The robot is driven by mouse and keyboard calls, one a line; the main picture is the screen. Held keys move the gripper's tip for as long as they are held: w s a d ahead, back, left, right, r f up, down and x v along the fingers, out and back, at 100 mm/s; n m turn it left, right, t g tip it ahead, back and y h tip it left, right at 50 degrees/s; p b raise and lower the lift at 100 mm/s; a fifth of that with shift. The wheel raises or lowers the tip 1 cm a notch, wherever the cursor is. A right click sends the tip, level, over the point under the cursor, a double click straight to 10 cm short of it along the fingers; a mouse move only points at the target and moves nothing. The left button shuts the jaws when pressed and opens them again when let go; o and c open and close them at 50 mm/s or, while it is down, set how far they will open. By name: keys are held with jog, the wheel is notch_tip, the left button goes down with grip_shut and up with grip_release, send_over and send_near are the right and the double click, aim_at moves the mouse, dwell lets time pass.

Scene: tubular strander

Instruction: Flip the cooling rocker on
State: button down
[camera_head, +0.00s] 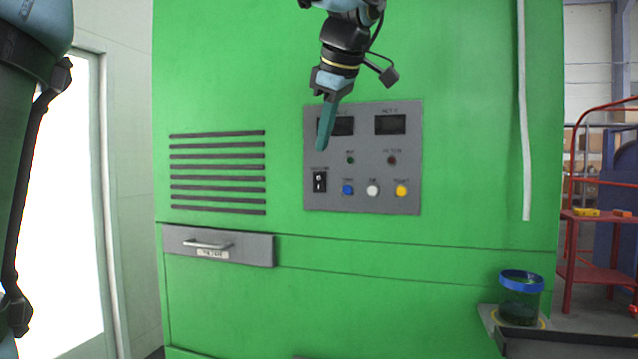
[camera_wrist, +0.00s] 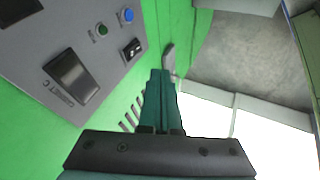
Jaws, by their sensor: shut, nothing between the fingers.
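The cooling rocker (camera_head: 320,182) is a small black switch at the lower left of the grey control panel (camera_head: 362,202), under a small label too blurred to read surely. It also shows in the wrist view (camera_wrist: 132,49), near the panel's edge. I cannot tell which way it is flipped. My gripper (camera_head: 321,146) is shut and empty, its teal fingers pointing down just above the rocker in the head view, apart from it. In the wrist view my gripper (camera_wrist: 160,74) points past the rocker, which lies to the left of the fingertips.
Blue (camera_head: 347,189), white (camera_head: 372,190) and yellow (camera_head: 401,191) buttons sit right of the rocker. Two dark displays and two small lamps are above. A drawer handle (camera_head: 207,244) juts out below left. A blue-lidded jar (camera_head: 520,296) stands on a shelf at lower right.

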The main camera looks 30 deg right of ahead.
aim_at(320, 179)
jog(key=shift+r, duration=0.1)
dwell(0.3)
jog(key=w+d+f+p, duration=0.1)
jog(key=w+f, duration=0.1)
jog(key=f, duration=0.1)
jog(key=w+d+f+p, duration=0.1)
jog(key=w+f, duration=0.1)
jog(key=w, duration=0.1)
jog(key=w+d+f+p, duration=0.1)
jog(key=w+f+p, duration=0.1)
jog(key=w+f, duration=0.1)
jog(key=shift+w+f, duration=0.25)
jog(key=shift+f, duration=0.1)
jog(key=shift+d+f, duration=0.1)
jog(key=shift+f, duration=0.05)
jog(key=b, duration=0.3)
jog(key=shift+w+d+f+t, duration=0.1)
jog(key=shift+w+f+t, duration=0.05)
jog(key=shift+f+t, duration=0.2)
jog(key=shift+r+p, duration=0.4)
jog(key=shift+p, duration=0.05)
jog(key=shift+r, duration=0.1)
